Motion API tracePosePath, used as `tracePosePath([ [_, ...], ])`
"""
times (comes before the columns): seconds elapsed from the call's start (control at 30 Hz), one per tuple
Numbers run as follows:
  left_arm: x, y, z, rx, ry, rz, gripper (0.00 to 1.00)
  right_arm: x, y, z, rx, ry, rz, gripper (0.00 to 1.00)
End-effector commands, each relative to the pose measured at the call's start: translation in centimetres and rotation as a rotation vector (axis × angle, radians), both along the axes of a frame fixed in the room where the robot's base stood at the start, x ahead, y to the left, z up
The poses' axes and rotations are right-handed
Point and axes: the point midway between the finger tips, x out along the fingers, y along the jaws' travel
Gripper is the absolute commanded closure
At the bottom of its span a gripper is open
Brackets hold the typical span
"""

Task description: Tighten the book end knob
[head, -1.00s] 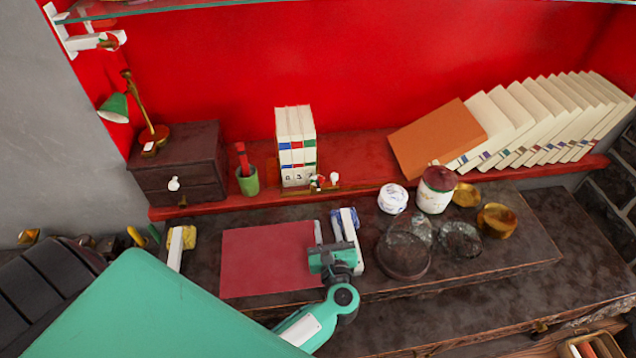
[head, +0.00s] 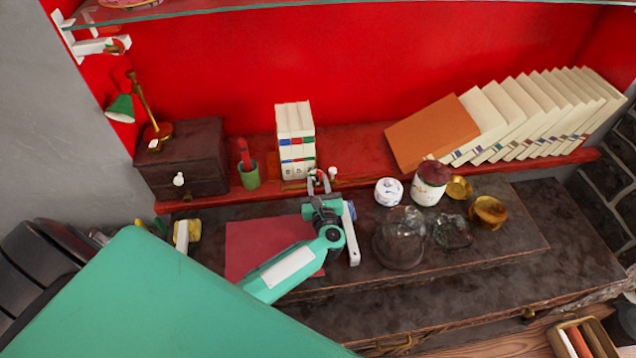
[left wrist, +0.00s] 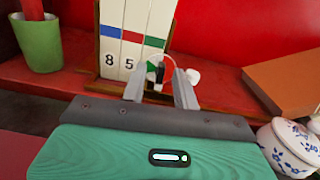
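The book end (head: 287,185) is a brown wooden holder at the front of the red shelf, with white books (head: 296,140) upright in it. It also shows in the left wrist view (left wrist: 102,72). My left gripper (head: 319,178) is at the book end's front right. In the left wrist view its fingers (left wrist: 160,84) are apart, with a small dark part (left wrist: 160,72) visible between them; contact is unclear. My right gripper is out of view.
A green cup (head: 249,177) stands left of the books. An orange book (head: 430,133) and leaning white books are to the right. A white jar (head: 389,191), a red-lidded can (head: 429,183) and a glass dome (head: 402,238) stand on the desk. A glass shelf (head: 200,8) hangs above.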

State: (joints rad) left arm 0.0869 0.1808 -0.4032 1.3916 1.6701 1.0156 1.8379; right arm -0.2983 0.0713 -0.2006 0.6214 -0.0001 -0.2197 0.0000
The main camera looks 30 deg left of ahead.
Motion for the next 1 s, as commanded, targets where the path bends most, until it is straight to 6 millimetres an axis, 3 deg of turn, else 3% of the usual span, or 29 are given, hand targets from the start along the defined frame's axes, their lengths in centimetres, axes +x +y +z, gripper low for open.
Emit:
tracePosePath([
  [0.1,0.0,0.0,0.0,0.000,0.000,0.000,0.72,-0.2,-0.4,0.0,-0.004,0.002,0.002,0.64],
  [0.23,0.0,0.0,0.0,0.000,0.000,0.000,0.97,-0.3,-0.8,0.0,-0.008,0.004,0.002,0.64],
  [0.27,0.0,0.0,0.0,0.000,0.000,0.000,1.00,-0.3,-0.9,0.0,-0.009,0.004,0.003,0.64],
  [0.53,0.0,-0.1,-0.1,0.005,0.005,-0.001,1.00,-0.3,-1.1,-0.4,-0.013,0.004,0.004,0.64],
  [1.0,0.0,-0.1,-0.2,0.179,0.138,0.003,1.00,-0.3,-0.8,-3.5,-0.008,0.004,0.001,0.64],
])
